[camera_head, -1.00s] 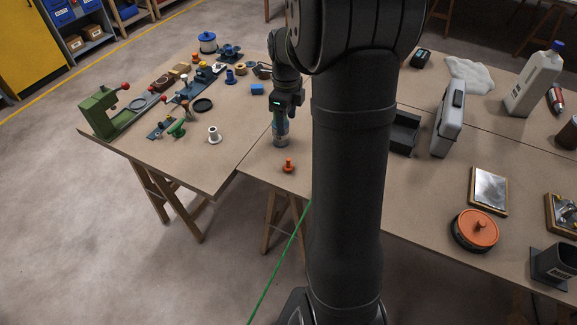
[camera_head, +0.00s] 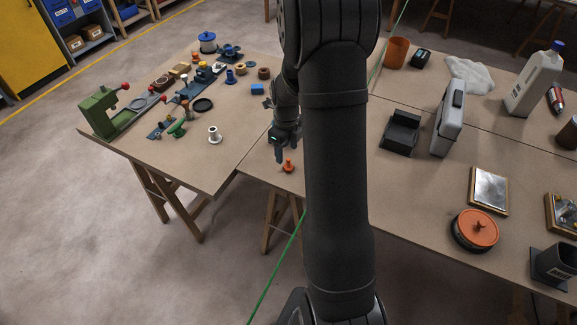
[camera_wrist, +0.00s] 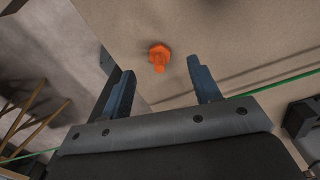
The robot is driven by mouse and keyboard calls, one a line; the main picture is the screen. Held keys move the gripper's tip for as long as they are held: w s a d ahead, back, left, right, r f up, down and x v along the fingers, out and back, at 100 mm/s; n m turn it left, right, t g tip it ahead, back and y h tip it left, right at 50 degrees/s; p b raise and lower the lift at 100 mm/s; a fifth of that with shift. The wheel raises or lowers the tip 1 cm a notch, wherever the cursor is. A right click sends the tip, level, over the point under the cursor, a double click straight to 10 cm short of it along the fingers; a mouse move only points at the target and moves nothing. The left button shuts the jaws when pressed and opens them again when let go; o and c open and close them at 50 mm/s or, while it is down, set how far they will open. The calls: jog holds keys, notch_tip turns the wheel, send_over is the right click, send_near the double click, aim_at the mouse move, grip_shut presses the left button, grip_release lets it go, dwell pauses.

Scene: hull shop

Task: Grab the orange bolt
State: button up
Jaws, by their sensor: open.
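The orange bolt (camera_head: 288,167) stands on the tabletop near the front edge of the table, left of my arm column. In the wrist view the orange bolt (camera_wrist: 159,57) shows beyond the fingertips, between the lines of the two fingers. My gripper (camera_head: 281,152) is just behind and above the bolt in the head view, partly hidden by my own arm. In the wrist view my gripper (camera_wrist: 162,80) has its two blue-grey fingers spread wide with nothing between them.
A white spool (camera_head: 214,135), a blue block (camera_head: 257,89) and a green clamp-like tool (camera_head: 177,128) lie to the left. A grey bin (camera_head: 401,133) and a grey case (camera_head: 447,122) stand to the right. The tabletop directly around the bolt is clear.

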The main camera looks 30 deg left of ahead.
aim_at(288, 159)
jog(key=shift+s+d+f, duration=0.1)
jog(key=shift+d+f, duration=0.1)
jog(key=shift+f, duration=1.15)
jog(key=shift+s+d+f, duration=0.1)
jog(key=shift+d+f, duration=0.1)
jog(key=shift+f, duration=1.15)
jog(key=c, duration=1.1)
